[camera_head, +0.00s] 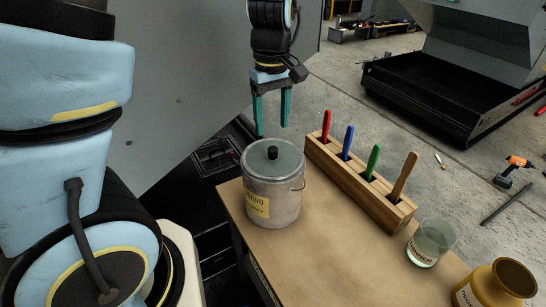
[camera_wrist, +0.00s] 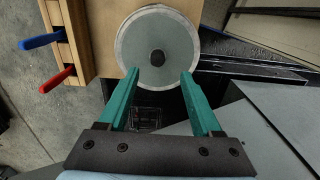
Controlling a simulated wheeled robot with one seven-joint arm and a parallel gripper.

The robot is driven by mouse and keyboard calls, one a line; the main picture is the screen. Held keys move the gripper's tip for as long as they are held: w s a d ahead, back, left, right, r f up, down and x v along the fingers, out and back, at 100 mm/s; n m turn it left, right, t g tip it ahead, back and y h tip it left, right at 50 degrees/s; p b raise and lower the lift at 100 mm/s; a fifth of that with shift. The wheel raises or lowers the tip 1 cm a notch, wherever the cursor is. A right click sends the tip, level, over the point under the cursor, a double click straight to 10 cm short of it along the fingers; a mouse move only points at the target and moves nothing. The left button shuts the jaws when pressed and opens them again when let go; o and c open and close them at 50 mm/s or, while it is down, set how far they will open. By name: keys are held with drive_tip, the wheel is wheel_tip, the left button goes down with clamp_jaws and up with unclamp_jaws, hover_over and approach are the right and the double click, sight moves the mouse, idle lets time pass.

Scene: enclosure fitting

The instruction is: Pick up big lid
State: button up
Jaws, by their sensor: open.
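The big lid (camera_head: 273,156) is a round grey-green disc with a black knob, lying on top of a grey metal can with a yellow label (camera_head: 270,200). The can stands upright at the table's back left corner. My gripper (camera_head: 272,130) has two teal fingers, is open and empty, and is above and behind the can in the head view. In the wrist view the lid (camera_wrist: 162,38) lies beyond the fingertips, with its knob centred between and ahead of them. My gripper also shows there (camera_wrist: 159,73). The fingers appear apart from the lid.
A wooden block (camera_head: 358,188) holding red, blue, green and brown handled tools stands right of the can. A labelled glass (camera_head: 430,243) and a yellow jar (camera_head: 497,287) stand at the table's right. The table's (camera_head: 320,255) front middle is bare.

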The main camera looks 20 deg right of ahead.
sight(273, 149)
drive_tip(key=shift+w+d+f+p, duration=0.1)
drive_tip(key=shift+f+p, duration=0.35)
drive_tip(key=shift+f, duration=1.4)
drive_tip(key=shift+w+d+f+p, duration=0.1)
drive_tip(key=shift+f+p, duration=0.35)
drive_tip(key=shift+f, duration=1.4)
drive_tip(key=shift+c, duration=0.3)
clamp_jaws()
